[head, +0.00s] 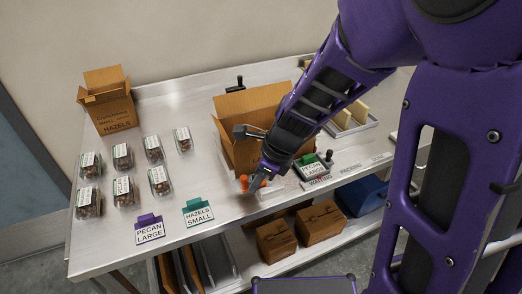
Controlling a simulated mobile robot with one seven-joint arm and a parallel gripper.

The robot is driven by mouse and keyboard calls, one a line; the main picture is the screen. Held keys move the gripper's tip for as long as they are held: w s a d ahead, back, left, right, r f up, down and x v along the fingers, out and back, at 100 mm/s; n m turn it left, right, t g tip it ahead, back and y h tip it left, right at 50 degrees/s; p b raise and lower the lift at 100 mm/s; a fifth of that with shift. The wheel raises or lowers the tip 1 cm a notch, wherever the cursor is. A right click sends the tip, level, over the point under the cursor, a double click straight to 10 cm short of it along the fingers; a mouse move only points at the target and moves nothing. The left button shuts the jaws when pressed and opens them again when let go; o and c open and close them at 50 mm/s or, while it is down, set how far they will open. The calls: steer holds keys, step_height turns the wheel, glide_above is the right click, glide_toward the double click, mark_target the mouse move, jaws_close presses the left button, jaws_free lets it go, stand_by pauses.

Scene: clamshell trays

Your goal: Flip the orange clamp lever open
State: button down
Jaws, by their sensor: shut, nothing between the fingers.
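Small orange parts, which look like the clamp lever (243,181), show at the front of the table beside the open carton. My gripper (256,187) points down just to the right of them, with its fingers shut and empty. Some orange also shows right by the fingertips. The picture is too small to tell whether the fingers touch the lever or how far the lever is turned. My purple arm comes in from the upper right and hides part of the area behind the gripper.
An open carton (228,150) stands just behind the gripper. Several clear clamshells (159,181) and a Hazels box (115,113) are at left. Purple (149,234) and green (198,216) label holders stand at the front edge. Small cartons (320,222) sit on the lower shelf.

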steer(key=shift+w+a+p, duration=0.4)
steer(key=shift+a+p, duration=0.15)
steer(key=shift+p, duration=0.15)
steer(key=shift+w+a, duration=0.1)
stand_by(0.4)
